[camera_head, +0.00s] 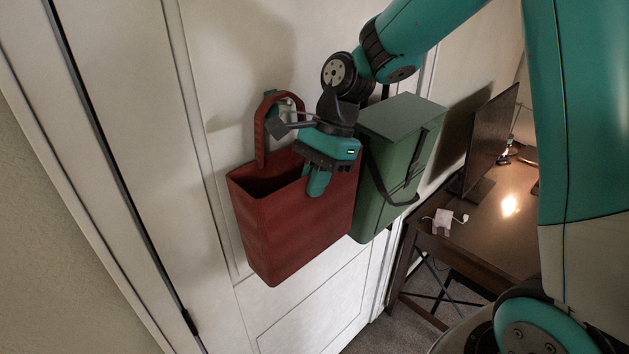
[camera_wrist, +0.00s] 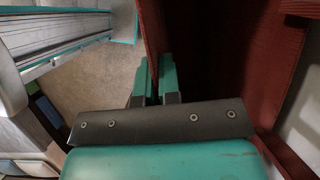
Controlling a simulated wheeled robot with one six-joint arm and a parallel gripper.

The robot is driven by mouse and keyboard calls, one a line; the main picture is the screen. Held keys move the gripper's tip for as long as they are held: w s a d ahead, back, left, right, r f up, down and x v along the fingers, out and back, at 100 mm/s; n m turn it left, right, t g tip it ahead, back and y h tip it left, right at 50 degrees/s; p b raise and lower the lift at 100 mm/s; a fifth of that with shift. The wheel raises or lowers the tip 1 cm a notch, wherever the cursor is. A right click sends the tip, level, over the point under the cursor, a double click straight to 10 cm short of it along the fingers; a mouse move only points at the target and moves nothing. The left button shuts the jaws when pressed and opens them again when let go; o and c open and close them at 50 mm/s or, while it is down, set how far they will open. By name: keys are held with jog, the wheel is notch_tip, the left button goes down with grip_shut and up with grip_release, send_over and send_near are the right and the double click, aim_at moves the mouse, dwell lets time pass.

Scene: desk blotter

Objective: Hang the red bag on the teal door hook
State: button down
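The red bag (camera_head: 295,225) is upright against the white door, its open top facing up. Its strap (camera_head: 262,135) arches up to the teal door hook (camera_head: 271,98) and appears to loop over it; whether it rests on the hook is unclear. My gripper (camera_head: 318,180) is at the bag's front rim, one finger outside and the other hidden. In the wrist view my gripper's fingers (camera_wrist: 156,82) are close together with the bag's wall (camera_wrist: 155,25) between them. The bag's dark inside lies to their right.
A green bag (camera_head: 400,150) with a dark strap hangs on the door just right of the red bag, close to my gripper. A desk (camera_head: 480,235) with a monitor (camera_head: 488,140) stands at the right. The door (camera_head: 140,90) is clear left of the red bag.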

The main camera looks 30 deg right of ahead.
jog(key=c, duration=1.2)
grip_release()
jog(key=shift+c, duration=0.2)
jog(key=v, duration=1.7)
jog(key=shift+r, duration=0.2)
jog(key=shift+d, duration=0.1)
jog(key=s+a+f+n+b, duration=0.5)
jog(key=a+f+n+b, duration=0.1)
jog(key=f, duration=0.2)
jog(key=s+a+f+n+b, duration=0.5)
jog(key=s+a+f+b, duration=0.1)
jog(key=f, duration=0.1)
jog(key=s+f+n+t+b, duration=0.1)
jog(key=s+f+n+b, duration=0.6)
jog(key=s+f+n, duration=0.3)
notch_tip(320, 180, down, 4)
jog(key=shift+a+f+n, duration=0.2)
jog(key=shift+a+n, duration=0.1)
jog(key=shift+a, duration=0.1)
